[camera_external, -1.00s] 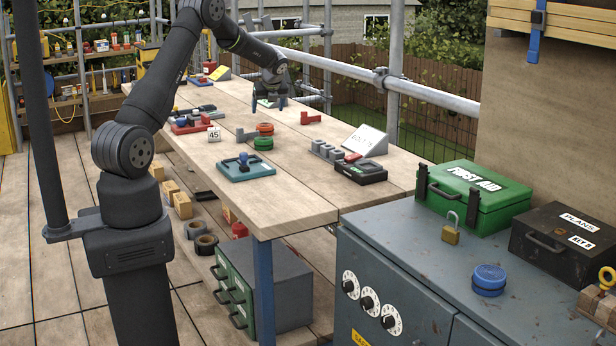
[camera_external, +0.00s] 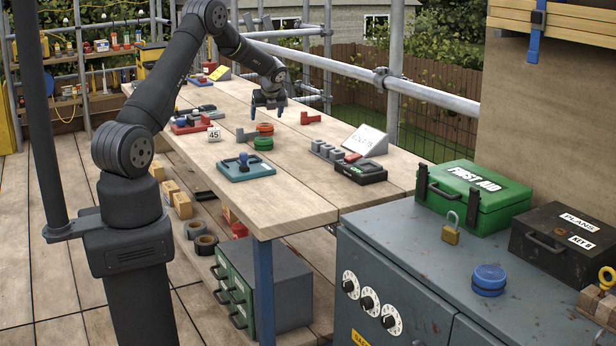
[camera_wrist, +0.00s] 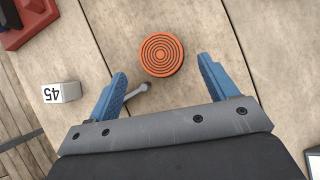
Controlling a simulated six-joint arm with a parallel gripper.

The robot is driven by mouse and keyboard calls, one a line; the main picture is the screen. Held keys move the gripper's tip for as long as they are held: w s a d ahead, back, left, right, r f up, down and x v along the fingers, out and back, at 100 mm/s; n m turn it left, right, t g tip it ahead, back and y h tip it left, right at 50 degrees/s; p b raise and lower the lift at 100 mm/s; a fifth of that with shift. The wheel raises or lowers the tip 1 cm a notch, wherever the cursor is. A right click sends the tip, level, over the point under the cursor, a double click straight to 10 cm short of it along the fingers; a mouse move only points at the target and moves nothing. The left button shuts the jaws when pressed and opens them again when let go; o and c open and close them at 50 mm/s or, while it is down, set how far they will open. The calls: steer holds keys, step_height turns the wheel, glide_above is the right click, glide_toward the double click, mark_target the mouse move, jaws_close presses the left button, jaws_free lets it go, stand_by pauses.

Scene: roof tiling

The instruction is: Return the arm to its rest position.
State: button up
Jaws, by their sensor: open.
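My gripper (camera_external: 268,112) hangs above the wooden bench (camera_external: 287,210), over its middle part. In the wrist view my gripper (camera_wrist: 168,85) shows two blue fingers spread wide with nothing between them. An orange ringed disc (camera_wrist: 162,55) lies on the planks beyond the fingertips. In the external view the orange disc (camera_external: 265,129) sits close to a green disc (camera_external: 263,143) on the bench, below and in front of my gripper. A grey L-shaped piece (camera_external: 246,135) lies just left of the discs; part of a grey piece (camera_wrist: 137,92) shows beside the left finger.
A red L-piece (camera_external: 310,118) lies right of my gripper. Scaffold rails (camera_external: 430,93) run behind.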

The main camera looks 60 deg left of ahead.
mark_target(265, 125)
steer(key=x, duration=0.6)
steer(key=shift+f, duration=0.2)
steer(key=shift+w+a+r, duration=0.1)
steer(key=shift+a+r, duration=0.05)
steer(key=shift+r, duration=1.15)
steer(key=shift+f, duration=0.1)
